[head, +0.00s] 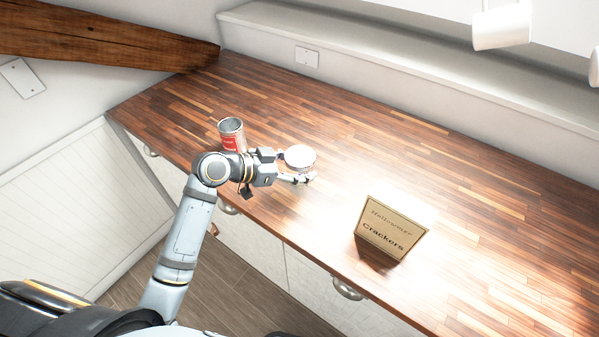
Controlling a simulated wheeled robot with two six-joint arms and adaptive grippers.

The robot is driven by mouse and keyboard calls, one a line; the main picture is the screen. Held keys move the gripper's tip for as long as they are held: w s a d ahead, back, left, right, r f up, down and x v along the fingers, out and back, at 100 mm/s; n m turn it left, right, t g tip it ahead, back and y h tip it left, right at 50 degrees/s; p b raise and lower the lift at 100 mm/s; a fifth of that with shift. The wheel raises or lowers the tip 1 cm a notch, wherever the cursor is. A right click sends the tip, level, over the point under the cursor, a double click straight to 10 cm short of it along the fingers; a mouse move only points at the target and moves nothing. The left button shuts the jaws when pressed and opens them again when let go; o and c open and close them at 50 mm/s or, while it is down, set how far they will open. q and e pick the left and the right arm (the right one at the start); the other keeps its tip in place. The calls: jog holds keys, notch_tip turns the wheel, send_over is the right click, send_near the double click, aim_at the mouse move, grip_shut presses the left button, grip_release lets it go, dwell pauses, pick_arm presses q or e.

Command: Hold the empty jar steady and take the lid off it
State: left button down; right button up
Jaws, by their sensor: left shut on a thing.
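The jar (300,158) stands on the wooden countertop, near its front edge. Its round white top faces up, and the lid appears to be on it. My left gripper (297,168) reaches in from the left and is shut on the jar, with a finger on the near side. The gripper and the lid hide most of the jar's body, so I cannot see whether it is empty. My right gripper is not in view.
A red and grey open can (231,134) stands just behind my left wrist. A crackers box (391,227) stands to the right near the front edge. The wooden countertop (450,170) is clear at the back and far right. A wooden beam (110,45) crosses the upper left.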

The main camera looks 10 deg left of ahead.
pick_arm(q)
jog(key=shift+w+a+f, duration=0.15)
jog(key=shift+w+f, duration=0.35)
jog(key=shift+f, duration=0.05)
jog(key=f, duration=0.1)
jog(key=f+p, duration=0.1)
jog(key=f, duration=0.1)
jog(key=shift+w+f, duration=0.2)
jog(key=shift+w, duration=0.05)
jog(key=shift+f, duration=0.3)
jog(key=shift+c, duration=1.7)
grip_release()
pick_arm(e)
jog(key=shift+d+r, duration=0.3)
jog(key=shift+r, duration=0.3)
